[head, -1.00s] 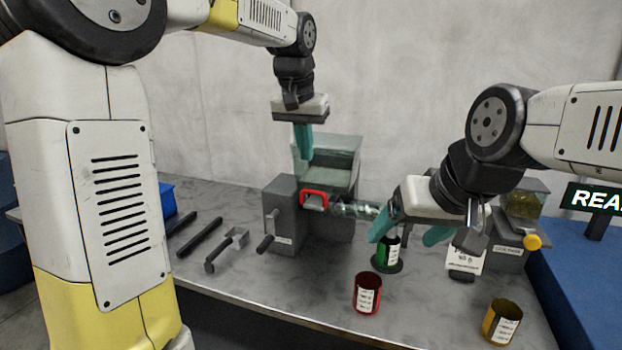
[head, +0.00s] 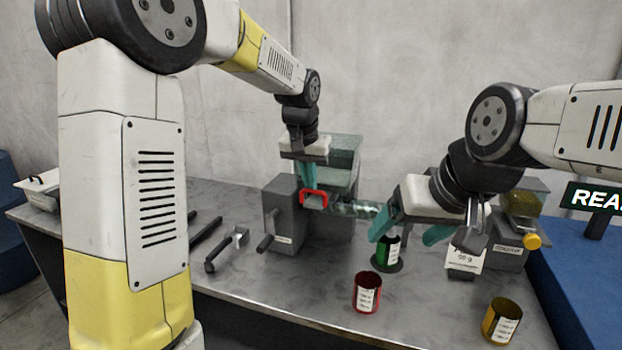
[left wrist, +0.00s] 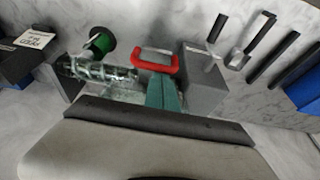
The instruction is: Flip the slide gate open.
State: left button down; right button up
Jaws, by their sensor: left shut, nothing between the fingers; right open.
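The slide gate's red handle (head: 314,198) is a squared loop on the front of the grey machine with a clear hopper (head: 343,150). It also shows in the left wrist view (left wrist: 154,68). My left gripper (head: 309,187) points down with its teal fingers shut and empty, its tips at the handle's upper edge. In the left wrist view its fingertips (left wrist: 162,82) lie just by the red loop; I cannot tell whether they touch it. My right gripper (head: 408,234) is open, its fingers on either side of the green container (head: 389,249) below the clear spiral tube (head: 355,209).
A red cup (head: 366,294) and a yellow cup (head: 501,322) stand near the table's front edge. Dark bar tools (head: 225,250) lie left of the machine, whose crank (head: 268,240) sticks out. A second machine (head: 503,251) with a yellow knob stands at right.

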pick_arm(q)
jog(key=s+a, duration=0.2)
jog(key=s, duration=0.4)
jog(key=shift+s, duration=0.15)
jog(key=shift+f, duration=0.1)
jog(key=d+v, duration=0.1)
jog(key=v, duration=0.9)
jog(key=shift+a, duration=0.45)
